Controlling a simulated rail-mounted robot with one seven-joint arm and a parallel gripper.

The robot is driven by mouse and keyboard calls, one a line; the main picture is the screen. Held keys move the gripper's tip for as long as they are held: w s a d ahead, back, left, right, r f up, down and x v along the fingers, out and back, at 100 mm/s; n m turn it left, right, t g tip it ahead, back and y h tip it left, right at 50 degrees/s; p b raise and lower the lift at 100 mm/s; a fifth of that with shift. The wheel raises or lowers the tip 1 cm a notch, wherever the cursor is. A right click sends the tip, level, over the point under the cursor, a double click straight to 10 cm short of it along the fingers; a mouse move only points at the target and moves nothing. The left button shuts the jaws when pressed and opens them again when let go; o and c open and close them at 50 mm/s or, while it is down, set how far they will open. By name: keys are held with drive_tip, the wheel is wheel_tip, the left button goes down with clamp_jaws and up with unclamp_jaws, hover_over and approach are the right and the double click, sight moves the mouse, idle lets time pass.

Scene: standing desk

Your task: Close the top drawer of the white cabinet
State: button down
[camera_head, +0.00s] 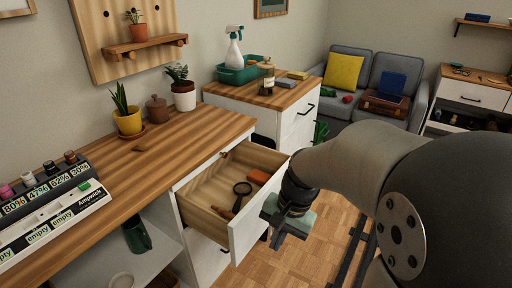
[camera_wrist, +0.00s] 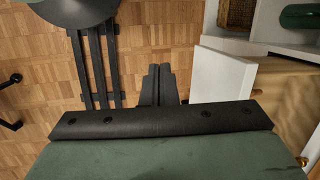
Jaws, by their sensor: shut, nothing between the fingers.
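The white cabinet (camera_head: 206,262) stands under the wooden desktop. Its top drawer (camera_head: 205,188) is pulled out, with a white front panel (camera_head: 250,221) and wooden inside walls. In the wrist view, the white front panel (camera_wrist: 222,82) is to the right of the fingers. My gripper (camera_head: 277,239) is shut and empty, pointing down on the outer side of the front panel. The closed fingers show in the wrist view (camera_wrist: 158,85), with a gap of floor between them and the panel.
The drawer holds a magnifying glass (camera_head: 242,190) and an orange object (camera_head: 258,176). The desktop (camera_head: 150,168) bears potted plants and a labelled rack (camera_head: 50,208). A second white drawer unit (camera_head: 300,118) stands behind. The wooden floor (camera_head: 320,238) in front of the drawer is mostly free.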

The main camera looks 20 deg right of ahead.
drive_tip(key=w+d+r+m+t+y+p, duration=0.15)
drive_tip(key=w+d+m+t, duration=0.25)
drive_tip(key=w+d+m, duration=0.7)
drive_tip(key=w+d+m+t+y+p, duration=0.1)
drive_tip(key=w+d+m+t+y, duration=0.15)
drive_tip(key=w+d+m, duration=0.85)
drive_tip(key=w+a+f+n+h+b, duration=0.1)
drive_tip(key=w+a+f+n, duration=0.1)
drive_tip(key=w+a+f, duration=0.3)
drive_tip(key=shift+w+f+n+b, duration=0.3)
drive_tip(key=shift+w+f, duration=0.05)
drive_tip(key=shift+f, duration=0.55)
drive_tip(key=shift+t, duration=0.25)
